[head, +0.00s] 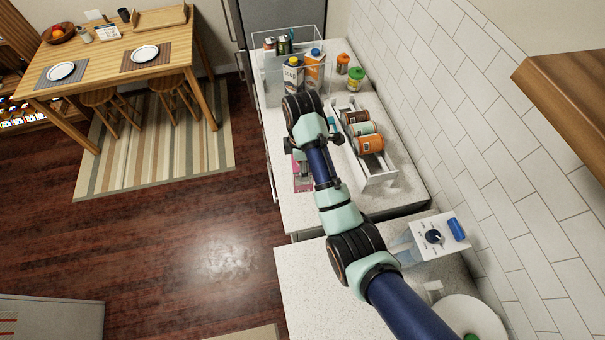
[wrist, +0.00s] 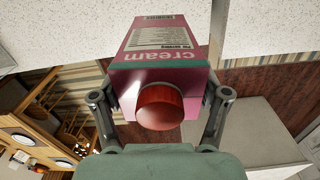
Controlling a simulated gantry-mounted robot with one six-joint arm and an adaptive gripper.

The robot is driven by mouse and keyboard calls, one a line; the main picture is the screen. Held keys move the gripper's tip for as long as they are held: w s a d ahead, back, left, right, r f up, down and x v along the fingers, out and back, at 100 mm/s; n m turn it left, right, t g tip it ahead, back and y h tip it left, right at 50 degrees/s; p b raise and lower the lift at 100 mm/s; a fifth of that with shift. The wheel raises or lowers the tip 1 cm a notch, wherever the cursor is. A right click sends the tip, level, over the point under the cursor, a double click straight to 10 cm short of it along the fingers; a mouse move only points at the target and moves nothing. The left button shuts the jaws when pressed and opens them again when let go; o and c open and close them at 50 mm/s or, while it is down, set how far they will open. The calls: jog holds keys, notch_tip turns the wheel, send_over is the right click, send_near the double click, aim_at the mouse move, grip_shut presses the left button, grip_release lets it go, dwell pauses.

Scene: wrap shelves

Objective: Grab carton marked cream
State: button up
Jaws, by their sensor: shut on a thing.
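The cream carton (wrist: 160,75) is pink with a teal band, a red cap and the word "cream" on its side. In the wrist view it sits between the two fingers of my gripper (wrist: 160,112), which are shut on it from both sides. The cap points toward the wrist camera. In the head view a pink part of the carton (head: 302,178) shows at the left edge of the counter, below my gripper (head: 318,150). My wrist hides much of it there. I cannot tell whether its base touches the counter.
A white tray (head: 376,182) of jars lies right of my arm. Orange (head: 342,64) and green-lidded jars (head: 356,78) stand near the tiled wall.

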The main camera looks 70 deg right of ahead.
notch_tip(320, 180, up, 8)
jog(key=p, duration=0.5)
jog(key=shift+p, duration=0.4)
